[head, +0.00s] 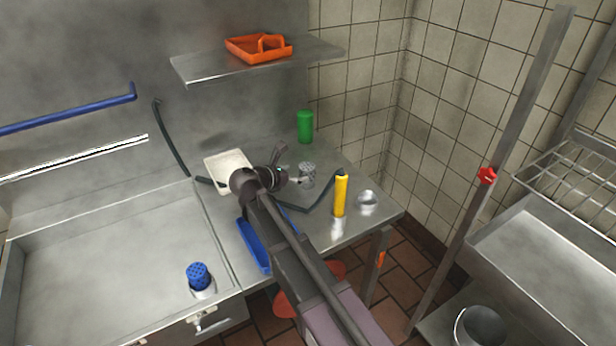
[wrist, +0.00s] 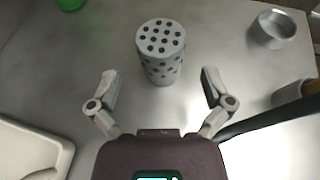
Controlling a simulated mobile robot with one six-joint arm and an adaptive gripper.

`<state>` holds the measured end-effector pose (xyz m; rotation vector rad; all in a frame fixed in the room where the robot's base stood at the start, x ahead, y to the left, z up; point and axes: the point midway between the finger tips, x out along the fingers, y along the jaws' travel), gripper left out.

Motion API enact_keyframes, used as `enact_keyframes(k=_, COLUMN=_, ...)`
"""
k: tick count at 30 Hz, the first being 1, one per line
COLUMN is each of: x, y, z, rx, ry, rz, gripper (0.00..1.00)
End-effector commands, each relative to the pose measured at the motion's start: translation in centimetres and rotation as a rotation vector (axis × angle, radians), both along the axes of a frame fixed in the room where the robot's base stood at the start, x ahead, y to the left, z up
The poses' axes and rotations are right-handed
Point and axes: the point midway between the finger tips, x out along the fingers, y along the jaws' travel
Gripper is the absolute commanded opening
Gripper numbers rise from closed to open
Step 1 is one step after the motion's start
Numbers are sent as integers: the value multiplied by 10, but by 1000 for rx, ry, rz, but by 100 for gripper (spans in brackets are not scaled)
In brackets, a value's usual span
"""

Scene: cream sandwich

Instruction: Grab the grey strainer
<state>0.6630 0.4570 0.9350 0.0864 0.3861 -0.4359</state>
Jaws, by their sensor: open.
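The grey strainer (wrist: 161,62) is a small upright cylinder with dark holes in its top and side, standing on the steel table. It also shows in the head view (head: 307,174), just beyond my gripper (head: 290,176). In the wrist view my gripper (wrist: 157,78) is open, with one finger on each side and the strainer ahead, between and slightly beyond the fingertips. Nothing is between the fingers close to the palm. In the head view my arm hides part of the table and much of the gripper.
A white tray (head: 228,162) lies left of my gripper. A green cylinder (head: 305,127) stands behind the strainer. A dark hose (head: 318,207) crosses the table. A blue tray (head: 252,246) lies near the front edge.

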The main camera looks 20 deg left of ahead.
Motion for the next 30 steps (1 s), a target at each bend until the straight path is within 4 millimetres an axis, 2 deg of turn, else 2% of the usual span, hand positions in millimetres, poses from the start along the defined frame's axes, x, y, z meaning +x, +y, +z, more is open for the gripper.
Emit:
enact_keyframes(k=5, x=6, y=-3, z=-4, rx=0, ry=0, rz=-1, gripper=100)
enact_keyframes(k=18, x=42, y=-21, z=-20, rx=-1, ry=0, rz=-2, gripper=100)
enact_keyframes(k=30, x=44, y=-23, z=-20, rx=0, ry=0, rz=-2, gripper=100)
